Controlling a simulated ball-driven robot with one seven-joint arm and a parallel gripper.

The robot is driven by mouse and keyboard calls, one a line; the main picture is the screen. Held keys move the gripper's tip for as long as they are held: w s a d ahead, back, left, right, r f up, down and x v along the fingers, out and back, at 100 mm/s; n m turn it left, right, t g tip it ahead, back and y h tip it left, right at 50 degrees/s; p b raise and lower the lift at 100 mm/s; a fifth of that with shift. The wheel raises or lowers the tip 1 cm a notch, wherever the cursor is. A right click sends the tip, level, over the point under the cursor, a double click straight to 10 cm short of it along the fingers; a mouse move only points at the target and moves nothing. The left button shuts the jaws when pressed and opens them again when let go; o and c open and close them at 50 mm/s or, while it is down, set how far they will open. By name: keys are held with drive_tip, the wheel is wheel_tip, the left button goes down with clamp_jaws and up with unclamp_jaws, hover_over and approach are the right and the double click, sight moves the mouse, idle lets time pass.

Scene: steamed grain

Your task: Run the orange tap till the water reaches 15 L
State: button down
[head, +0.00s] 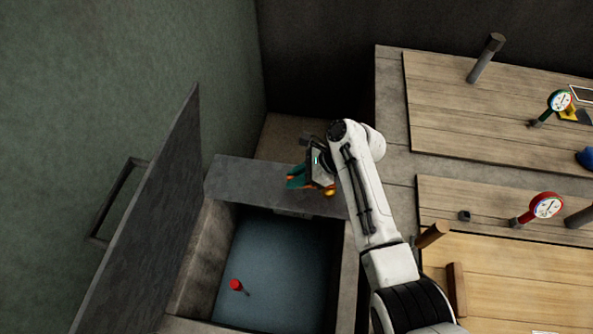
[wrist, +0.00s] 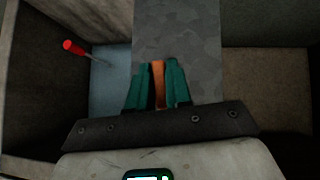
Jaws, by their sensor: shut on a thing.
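My gripper (head: 298,178) is over the grey stone ledge at the back of the tank. In the wrist view, its teal fingers (wrist: 158,88) are shut on the orange tap's handle (wrist: 158,76), one finger on each side. Bits of orange also show by the gripper in the head view. The tank (head: 198,265) stands in front of the ledge, with blue-grey water (head: 285,275) inside. A red-topped stick (head: 236,285) is in the water; it also shows in the wrist view (wrist: 75,48). I see no readable litre mark, and cannot tell whether water is running.
A dark raised lid (head: 150,215) with a bar handle stands left of the tank. Wooden lids (head: 490,110) lie to the right, with a red-rimmed dial (head: 546,206) and a green-rimmed dial (head: 560,101). My arm crosses the tank's right side.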

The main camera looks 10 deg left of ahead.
drive_tip(key=shift+s+d+n+g+p, duration=0.2)
drive_tip(key=shift+s+n+g+p, duration=0.1)
drive_tip(key=shift+s+n+g, duration=0.7)
drive_tip(key=shift+s+d+n+g+h, duration=0.25)
drive_tip(key=shift+s+n+g+h, duration=0.15)
drive_tip(key=shift+n, duration=0.35)
drive_tip(key=shift+s+d+n+g+h, duration=0.25)
drive_tip(key=shift+s+n+g, duration=0.25)
drive_tip(key=shift+n, duration=0.25)
drive_tip(key=c, duration=1.1)
unclamp_jaws()
drive_tip(key=shift+w, duration=0.1)
drive_tip(key=v, duration=1)
drive_tip(key=shift+w+d+r, duration=0.1)
drive_tip(key=shift+d+r, duration=0.15)
drive_tip(key=shift+r, duration=0.05)
